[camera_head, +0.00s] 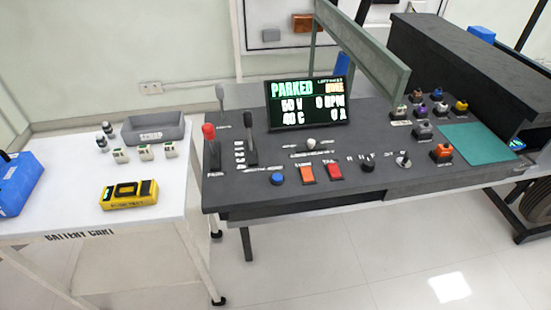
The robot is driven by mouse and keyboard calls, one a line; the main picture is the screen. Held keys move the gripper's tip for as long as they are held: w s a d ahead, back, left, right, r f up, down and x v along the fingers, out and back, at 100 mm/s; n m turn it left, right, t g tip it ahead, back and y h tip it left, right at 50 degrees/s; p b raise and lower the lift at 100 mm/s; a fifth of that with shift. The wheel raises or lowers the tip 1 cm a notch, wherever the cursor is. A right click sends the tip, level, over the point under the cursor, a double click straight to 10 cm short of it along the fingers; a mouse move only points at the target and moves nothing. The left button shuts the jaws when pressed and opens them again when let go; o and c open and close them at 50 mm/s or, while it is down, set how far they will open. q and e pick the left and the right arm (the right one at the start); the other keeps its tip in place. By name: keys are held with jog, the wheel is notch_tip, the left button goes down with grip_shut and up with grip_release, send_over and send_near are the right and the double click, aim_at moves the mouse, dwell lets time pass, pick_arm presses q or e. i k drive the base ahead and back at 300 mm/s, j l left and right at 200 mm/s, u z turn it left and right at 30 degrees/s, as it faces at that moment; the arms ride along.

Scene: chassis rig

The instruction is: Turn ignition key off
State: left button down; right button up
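A dark console (300,185) stands in the middle. A small silver round switch with a thin upright piece, which looks like the ignition key (403,160), is at the right of its front row. White letters lie beside it, too small to read surely, and I cannot tell which position the key points to. A black knob (367,164) is to its left. The display (308,102) reads PARKED, 50 V, 0 RPM and 40 C. Neither of my grippers shows in the head view.
An orange-topped switch (441,152) is right of the key. A grey-green beam (365,50) rises behind. A battery cart (80,215) stands left.

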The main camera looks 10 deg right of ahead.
aim_at(405, 157)
jog(key=z, duration=1.3)
